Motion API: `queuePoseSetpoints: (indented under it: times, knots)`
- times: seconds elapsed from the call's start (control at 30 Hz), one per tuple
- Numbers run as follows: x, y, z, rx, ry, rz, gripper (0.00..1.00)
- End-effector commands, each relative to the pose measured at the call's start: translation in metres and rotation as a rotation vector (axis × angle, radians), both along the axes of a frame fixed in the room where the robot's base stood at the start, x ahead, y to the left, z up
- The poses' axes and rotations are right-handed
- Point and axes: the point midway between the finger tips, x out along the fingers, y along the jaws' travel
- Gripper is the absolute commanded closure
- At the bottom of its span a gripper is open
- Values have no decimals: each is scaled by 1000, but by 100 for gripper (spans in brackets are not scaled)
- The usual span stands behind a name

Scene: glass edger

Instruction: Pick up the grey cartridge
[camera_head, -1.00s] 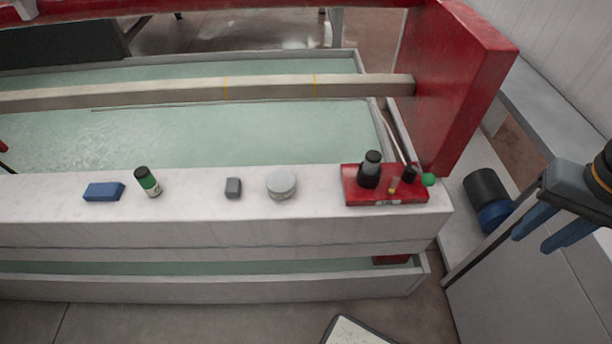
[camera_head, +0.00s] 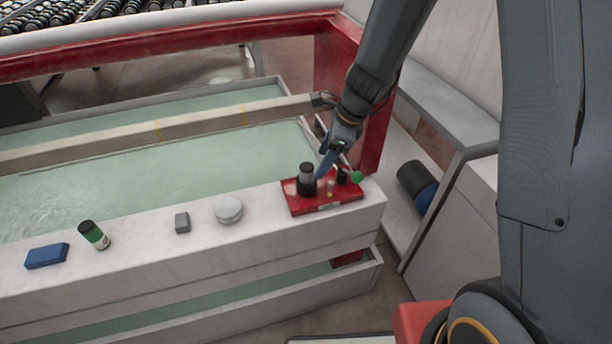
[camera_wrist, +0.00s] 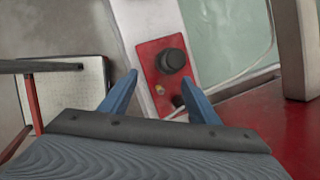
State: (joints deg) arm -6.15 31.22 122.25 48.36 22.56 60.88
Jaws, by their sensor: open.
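A grey cylinder with a dark top (camera_head: 306,174) stands upright in a black collar on a red plate (camera_head: 325,205), at the right end of the white ledge; I take it as the cartridge. It also shows from above as a dark round top in the wrist view (camera_wrist: 173,59). My gripper (camera_head: 322,174) is at the plate, close to the right of the cylinder in the head view. In the wrist view my gripper (camera_wrist: 158,76) has its blue fingers spread and nothing held, with the cylinder beyond the tips. Whether a finger touches anything is unclear.
Along the ledge are a round grey tin (camera_head: 228,210), a small grey block (camera_head: 182,223), a green-black bottle (camera_head: 93,235) and a blue block (camera_head: 46,256). A red post (camera_head: 374,140) rises behind.

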Motion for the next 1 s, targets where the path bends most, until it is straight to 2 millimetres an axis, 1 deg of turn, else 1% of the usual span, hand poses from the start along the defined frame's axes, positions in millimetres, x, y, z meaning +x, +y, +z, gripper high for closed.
queuePoseSetpoints:
  times: [0.03,0.1,0.23,0.63,0.9,1.0]
  knots:
    - [9,7,-7,25,24,-89,44]
    - [19,13,-13,56,49,-200,44]
    - [30,20,-21,86,74,-309,44]
    - [38,31,-54,91,79,-327,44]
    - [45,41,-85,91,80,-325,44]
    - [47,44,-91,90,77,-324,44]
